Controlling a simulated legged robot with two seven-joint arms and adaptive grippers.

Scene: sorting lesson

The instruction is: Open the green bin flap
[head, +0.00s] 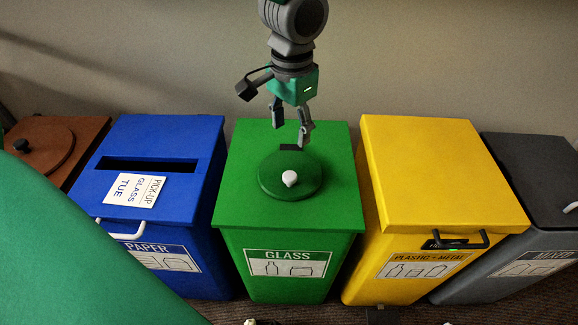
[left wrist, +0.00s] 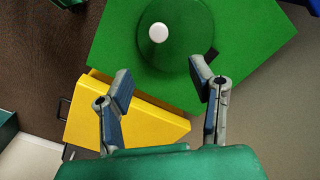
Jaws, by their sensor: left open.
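The green bin (head: 240,204), labelled GLASS, stands in the middle of the row in the head view. On its top is a round green flap (head: 272,184) with a white knob (head: 290,178); the flap looks closed. A small black piece (head: 289,147) sits at its back edge. My left gripper (head: 291,128) is open and empty above the back part of the bin top, behind the knob. In the left wrist view, the flap (left wrist: 185,52) and knob (left wrist: 158,32) lie beyond the parted fingers (left wrist: 160,84). My right gripper is not in view.
A blue PAPER bin (head: 212,150) with a slot and a paper note (head: 135,190) stands left. A yellow PLASTIC + METAL bin (head: 440,170) and a grey bin (head: 530,170) stand right. A brown bin (head: 85,135) is at far left. A wall (head: 420,60) runs behind.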

